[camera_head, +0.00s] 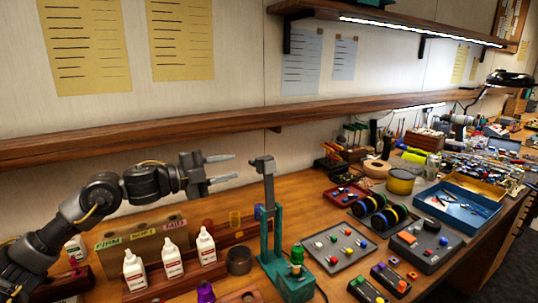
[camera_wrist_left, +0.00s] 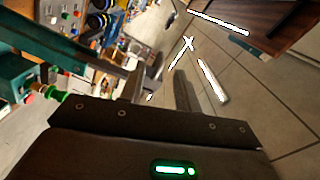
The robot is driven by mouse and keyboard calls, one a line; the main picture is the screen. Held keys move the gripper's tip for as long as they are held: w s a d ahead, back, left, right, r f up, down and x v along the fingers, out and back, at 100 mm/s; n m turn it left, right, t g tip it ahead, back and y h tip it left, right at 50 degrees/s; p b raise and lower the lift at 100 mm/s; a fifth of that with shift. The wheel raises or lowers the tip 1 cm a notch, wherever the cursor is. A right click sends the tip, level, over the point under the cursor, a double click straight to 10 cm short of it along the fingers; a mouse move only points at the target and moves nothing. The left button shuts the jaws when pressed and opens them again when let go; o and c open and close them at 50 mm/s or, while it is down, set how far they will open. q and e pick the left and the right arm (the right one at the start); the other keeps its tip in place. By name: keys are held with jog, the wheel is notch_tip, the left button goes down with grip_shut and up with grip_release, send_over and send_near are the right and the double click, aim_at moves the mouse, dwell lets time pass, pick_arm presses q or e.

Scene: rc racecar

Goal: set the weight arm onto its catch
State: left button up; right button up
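The weight arm (camera_head: 267,185) is a grey bar with a blocky head, standing upright out of a teal stand (camera_head: 272,240) on the bench. A green knob (camera_head: 297,252) sits on the stand's base; green shows also at the left of the left wrist view (camera_wrist_left: 55,95). I cannot make out the catch for certain. My left gripper (camera_head: 235,166) is left of the weight arm's head, at about its height in the picture, fingers pointing right. Its fingers are apart with nothing between them, and a gap shows between it and the weight arm. My right gripper is not in view.
White bottles (camera_head: 168,258) and a wooden rack stand below my left arm. A grey tray (camera_head: 340,247) with small coloured parts lies right of the stand. A wooden shelf (camera_head: 150,135) runs along the wall behind.

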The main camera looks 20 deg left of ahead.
aim_at(254, 161)
pick_arm(q)
jog(key=p+x, duration=0.1)
jog(key=x, duration=0.2)
jog(key=p+x, duration=0.1)
jog(key=x, duration=0.2)
jog(key=p+x, duration=0.1)
jog(key=x, duration=0.2)
jog(key=shift+s+d+r, duration=0.2)
jog(key=shift+s+r, duration=0.05)
jog(key=shift+r, duration=0.15)
jog(key=shift+w+d+f, duration=0.15)
jog(key=shift+w+d, duration=0.2)
jog(key=shift+w, duration=0.25)
jog(key=shift+s, duration=0.1)
grip_shut()
